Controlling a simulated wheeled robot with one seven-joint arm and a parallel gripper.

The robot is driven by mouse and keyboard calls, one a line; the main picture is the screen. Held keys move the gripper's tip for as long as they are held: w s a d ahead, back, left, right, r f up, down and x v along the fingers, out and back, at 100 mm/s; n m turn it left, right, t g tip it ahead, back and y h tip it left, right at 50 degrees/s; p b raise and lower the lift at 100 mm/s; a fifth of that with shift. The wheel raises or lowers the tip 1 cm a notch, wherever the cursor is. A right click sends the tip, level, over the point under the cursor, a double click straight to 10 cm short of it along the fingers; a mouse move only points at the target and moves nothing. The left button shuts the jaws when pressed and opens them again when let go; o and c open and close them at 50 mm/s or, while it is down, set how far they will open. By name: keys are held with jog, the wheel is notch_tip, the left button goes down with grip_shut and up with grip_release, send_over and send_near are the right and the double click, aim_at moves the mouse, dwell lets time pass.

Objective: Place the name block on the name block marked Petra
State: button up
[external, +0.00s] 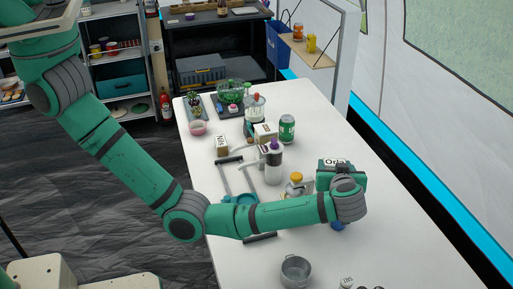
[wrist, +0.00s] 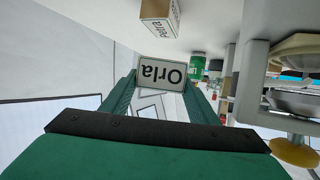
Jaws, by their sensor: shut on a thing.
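My gripper (external: 341,172) is shut on a pale name block marked Orla (wrist: 161,74), held between its two green fingers in the wrist view. The top of the Orla block (external: 333,161) shows above the gripper in the external view, over the right part of the table. In the wrist view, the Petra block (wrist: 172,17) is at the top edge, partly cut off, with a gap between it and the held block. The lettering appears upside down there.
A metal pot (external: 296,270) stands nearer. The table's right side is clear.

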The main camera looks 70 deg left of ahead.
jog(key=shift+w+f, duration=0.45)
jog(key=shift+f, duration=1.65)
jog(key=o, duration=1)
jog(key=shift+f, duration=0.1)
jog(key=shift+o, duration=0.2)
jog(key=v, duration=1.2)
jog(key=shift+d, duration=0.1)
